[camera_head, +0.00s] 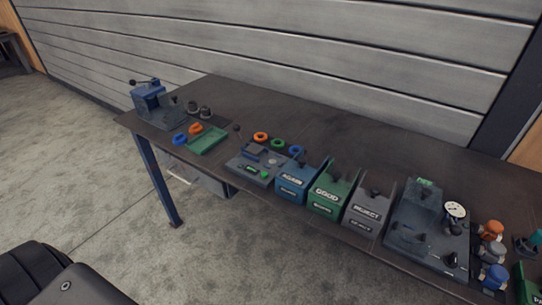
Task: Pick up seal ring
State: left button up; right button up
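Small ring-shaped parts lie on the dark workbench (330,137). An orange ring (260,137), a green ring (278,143) and a blue ring (296,150) lie in a row behind a grey fixture (257,166). Farther left, another orange ring-like part (196,129) and a blue one (180,139) lie beside a green tray (208,140). I cannot tell which one is the seal ring. Neither of my grippers shows in this view, and no ring is visibly held.
A blue vise-like device (148,95) stands at the bench's left end. Blue (293,183), green (327,197) and grey (365,211) bins line the front edge. A gauge fixture (425,220) stands at right. The bench's back middle is clear.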

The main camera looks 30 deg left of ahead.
aim_at(276, 140)
jog(key=z, duration=0.05)
jog(key=k, duration=0.1)
jog(key=u, duration=0.9)
jog(key=i, duration=0.6)
jog(key=z, duration=0.85)
